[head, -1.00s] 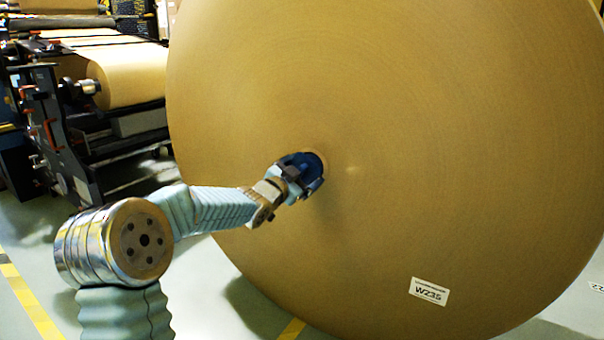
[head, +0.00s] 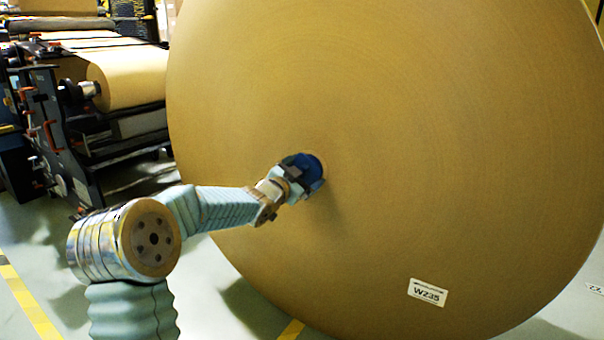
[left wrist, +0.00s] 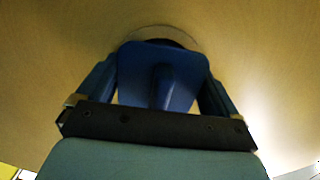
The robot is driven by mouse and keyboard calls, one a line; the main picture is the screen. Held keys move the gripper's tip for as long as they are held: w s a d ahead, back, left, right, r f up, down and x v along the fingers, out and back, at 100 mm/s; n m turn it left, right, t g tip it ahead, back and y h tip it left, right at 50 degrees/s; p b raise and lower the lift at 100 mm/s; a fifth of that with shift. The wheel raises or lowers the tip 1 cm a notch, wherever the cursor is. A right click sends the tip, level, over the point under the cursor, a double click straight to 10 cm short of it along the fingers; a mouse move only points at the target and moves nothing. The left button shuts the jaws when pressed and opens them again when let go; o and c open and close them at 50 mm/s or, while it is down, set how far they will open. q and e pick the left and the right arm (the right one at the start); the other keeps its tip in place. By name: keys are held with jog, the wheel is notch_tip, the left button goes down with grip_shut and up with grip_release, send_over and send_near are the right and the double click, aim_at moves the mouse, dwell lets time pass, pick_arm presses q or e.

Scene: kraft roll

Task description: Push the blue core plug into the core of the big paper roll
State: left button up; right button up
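The big paper roll (head: 430,130) stands on its curved side with its flat tan face toward me. The blue core plug (head: 314,172) is at the core in the middle of that face. My left gripper (head: 303,177) has its fingers on either side of the plug. In the left wrist view the plug (left wrist: 160,75) lies between the two fingers (left wrist: 160,88), which appear to press its sides. A pale core rim (left wrist: 165,30) with a dark gap shows above the plug. The plug hides the rest of the core, so its depth is unclear. My right gripper is out of view.
A machine with a smaller paper roll (head: 128,77) stands at the back left. A white label W235 (head: 428,292) is on the big roll's lower face. The grey floor at the left, with a yellow line (head: 30,303), is open.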

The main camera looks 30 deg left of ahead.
pick_arm(q)
jog(key=shift+s+r, duration=0.15)
jog(key=s+a, duration=0.1)
jog(key=s, duration=1.3)
jog(key=w+d+f+n+g+h, duration=0.1)
jog(key=d+f+n+g, duration=0.3)
jog(key=f, duration=0.9)
jog(key=d+f+n+g, duration=0.15)
jog(key=d+f, duration=0.55)
jog(key=f, duration=0.7)
jog(key=s+d+f+n+g+h, duration=0.1)
jog(key=s+d+f+g, duration=0.3)
jog(key=f, duration=0.3)
jog(key=s+d+f+n+g, duration=0.1)
jog(key=s+d+f+g, duration=0.2)
jog(key=s+d+f, duration=0.4)
jog(key=s+d+f+n+g+p, duration=0.1)
jog(key=s+d+f+g, duration=0.1)
jog(key=s+f, duration=0.35)
jog(key=s+d+f+g+p, duration=0.1)
jog(key=s+d+f+g, duration=0.15)
jog(key=s, duration=0.55)
notch_tip(320, 180, up, 13)
jog(key=h+p, duration=0.1)
jog(key=p, duration=1.2)
jog(key=shift+w+d, duration=0.2)
